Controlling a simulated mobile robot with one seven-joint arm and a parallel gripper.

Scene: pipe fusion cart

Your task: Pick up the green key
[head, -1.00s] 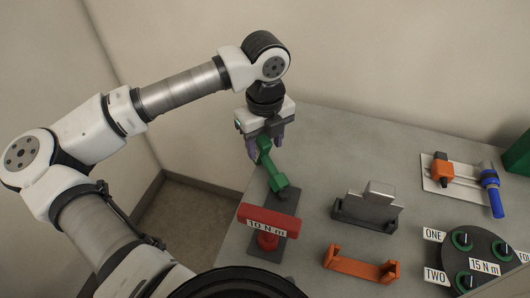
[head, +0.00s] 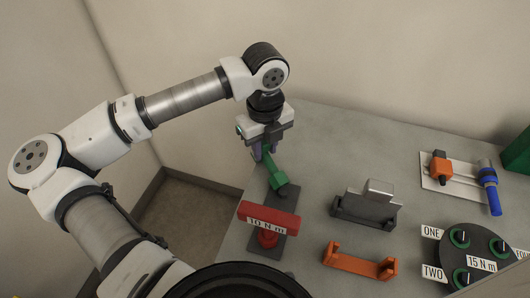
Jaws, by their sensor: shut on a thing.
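The green key (head: 272,165) is a green bar with a thicker block at its lower end and a dark tip below that. It slants down to the right from my gripper (head: 262,153). My gripper points down, its purple-grey fingers shut on the upper part of the key. The key's lower end is over or at the dark base plate (head: 284,205); I cannot tell whether it touches. Part of the key is hidden by the fingers.
A red block (head: 269,218) marked "10 N m" stands on the plate's near end. To the right are a grey holder (head: 367,207), an orange bracket (head: 358,263), a dark round dial plate (head: 470,240) and a pale board (head: 455,178) with orange and blue parts. Bare tabletop lies behind.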

